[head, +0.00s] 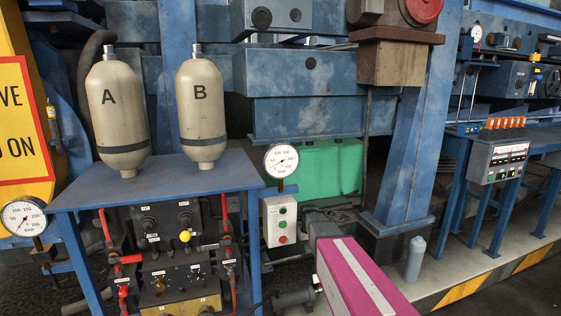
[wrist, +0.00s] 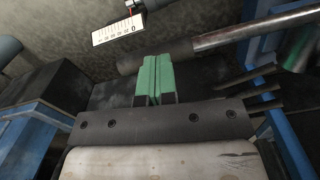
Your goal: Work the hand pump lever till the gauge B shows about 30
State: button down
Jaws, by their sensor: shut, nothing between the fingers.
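In the wrist view, a metal rod with a dark grip (wrist: 180,52), which looks like the pump lever, runs from upper centre to the right edge. My gripper (wrist: 152,60) has its green fingers shut and empty. The fingertips overlap the grip in the picture; I cannot tell whether they touch it. In the head view, a round white gauge (head: 281,160) stands right of the grey bottle B (head: 201,108), likely gauge B. Its needle is too small to read surely. A second gauge (head: 22,218) is at the far left, beyond bottle A (head: 118,112).
The blue bench (head: 170,180) carries both bottles, with a dark valve panel (head: 165,235) below. A control box (head: 279,222) stands beside it. A grey bottle (head: 415,258) stands on the floor ledge. A white scale plate (wrist: 118,30) lies above the grip.

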jog(key=shift+d+r, duration=0.1)
jog(key=shift+r, duration=2.35)
jog(key=shift+f, duration=0.1)
jog(key=shift+f, duration=3.8)
jog(key=shift+a+f, duration=0.2)
jog(key=shift+f, duration=1.05)
jog(key=shift+d+r, duration=0.2)
jog(key=shift+r, duration=5)
